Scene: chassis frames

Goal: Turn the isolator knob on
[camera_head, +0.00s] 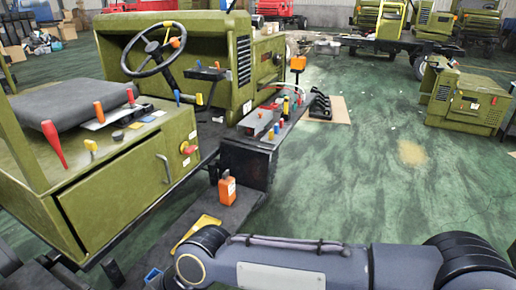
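A red knob (188,149) sits on the side face of the olive-green seat box (120,185), near its right edge. I take it to be the isolator knob; its setting is too small to read. My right arm crosses the bottom of the view from the right, with its round joint below and slightly right of the knob, apart from it. The gripper fingers of that arm are not visible. My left arm and gripper are not in view.
A steering wheel (152,49) and the green cab front stand behind the seat (82,115). An orange block (227,189) stands on the dark step plate near my arm. A lever console (268,120) stands to the right. Green floor (370,165) is open beyond it.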

